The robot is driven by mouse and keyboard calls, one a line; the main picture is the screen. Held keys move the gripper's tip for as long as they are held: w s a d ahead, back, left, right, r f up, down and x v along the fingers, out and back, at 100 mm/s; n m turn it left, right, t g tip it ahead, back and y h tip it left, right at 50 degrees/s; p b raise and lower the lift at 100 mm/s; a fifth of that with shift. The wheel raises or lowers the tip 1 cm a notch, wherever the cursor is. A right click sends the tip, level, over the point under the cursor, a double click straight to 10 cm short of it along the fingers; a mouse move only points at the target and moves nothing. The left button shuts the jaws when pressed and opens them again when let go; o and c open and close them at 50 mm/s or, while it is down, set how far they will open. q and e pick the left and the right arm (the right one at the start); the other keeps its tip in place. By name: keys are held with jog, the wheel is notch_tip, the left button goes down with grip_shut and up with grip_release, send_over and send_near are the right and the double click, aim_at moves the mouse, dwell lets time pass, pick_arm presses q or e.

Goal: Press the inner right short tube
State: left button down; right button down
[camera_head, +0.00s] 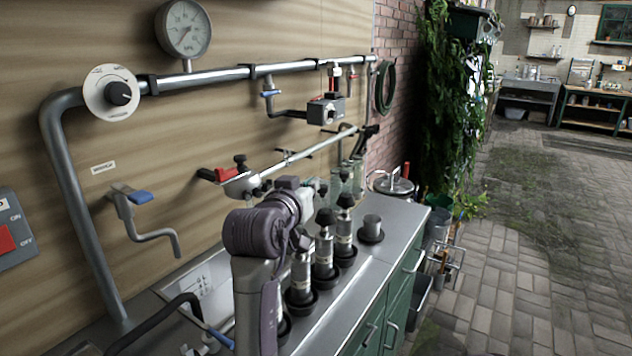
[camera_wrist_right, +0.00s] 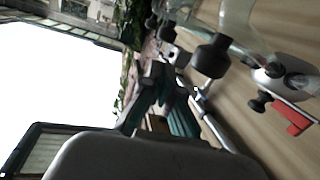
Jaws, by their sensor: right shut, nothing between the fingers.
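Metal tubes with black knobs and black round bases stand in a row along the counter; I see a near one (camera_head: 301,272), a middle one (camera_head: 324,250) and a far one (camera_head: 344,232). I cannot tell which is the inner right short tube. My right gripper (camera_head: 306,192) is shut and empty, raised near the tubes' upper ends; its wrist hides part of the row. In the right wrist view a dark knob (camera_wrist_right: 210,56) shows close by. My left gripper is not in view.
A steam pipe with a gauge (camera_head: 184,28) and a dial (camera_head: 112,92) runs along the wooden wall. A red-handled valve (camera_head: 216,175) lies behind my right arm, also in the wrist view (camera_wrist_right: 294,116). The counter's front edge (camera_head: 372,282) is bare.

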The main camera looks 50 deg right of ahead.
jog(key=v, duration=0.4)
jog(key=shift+r, duration=0.1)
jog(key=shift+a, duration=0.1)
dwell(0.3)
